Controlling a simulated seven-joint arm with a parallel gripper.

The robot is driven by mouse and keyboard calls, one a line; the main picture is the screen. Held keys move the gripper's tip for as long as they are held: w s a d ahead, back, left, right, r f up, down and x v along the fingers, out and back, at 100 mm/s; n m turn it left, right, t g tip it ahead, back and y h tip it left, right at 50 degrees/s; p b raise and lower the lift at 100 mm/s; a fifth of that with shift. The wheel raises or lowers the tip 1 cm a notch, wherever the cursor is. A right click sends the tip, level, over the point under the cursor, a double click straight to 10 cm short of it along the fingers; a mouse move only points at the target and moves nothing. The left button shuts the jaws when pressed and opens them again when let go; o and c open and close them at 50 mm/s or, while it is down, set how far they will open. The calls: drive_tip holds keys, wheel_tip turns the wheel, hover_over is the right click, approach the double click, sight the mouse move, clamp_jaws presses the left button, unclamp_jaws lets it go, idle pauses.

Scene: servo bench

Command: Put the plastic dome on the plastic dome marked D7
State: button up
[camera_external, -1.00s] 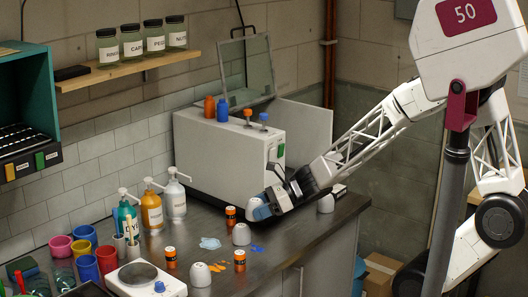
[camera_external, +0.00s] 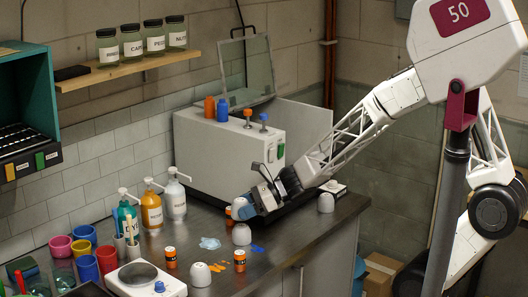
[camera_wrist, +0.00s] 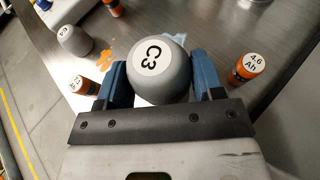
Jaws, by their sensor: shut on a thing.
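My gripper (camera_external: 246,210), with blue fingers, is shut on a grey dome marked C3 (camera_wrist: 160,72), held between both fingers in the wrist view. In the external view the held dome (camera_external: 239,206) is partly covered by the fingers. A pale dome (camera_external: 241,234) stands on the bench just below it in the picture; whether they touch is hard to tell. That dome does not show in the wrist view, where the held dome may hide it. Another dome (camera_external: 200,274) stands near the front edge and a third dome (camera_external: 326,202) at the right. I cannot read D7 anywhere.
Orange batteries stand close by: one behind the held dome (camera_external: 229,212), one at the front (camera_external: 239,260), one at the left (camera_external: 169,257). A white scale (camera_external: 146,281), bottles and cups fill the left. A large grey machine (camera_external: 230,150) stands behind.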

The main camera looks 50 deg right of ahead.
drive_tip(key=shift+f, duration=1.4)
drive_tip(key=shift+f, duration=0.2)
drive_tip(key=o, duration=0.9)
drive_tip(key=shift+r, duration=0.2)
drive_tip(key=shift+s+d+r, duration=0.15)
drive_tip(key=shift+s+d, duration=0.05)
drive_tip(key=shift+d, duration=0.05)
drive_tip(key=v, duration=1.1)
drive_tip(key=shift+d+r, duration=0.1)
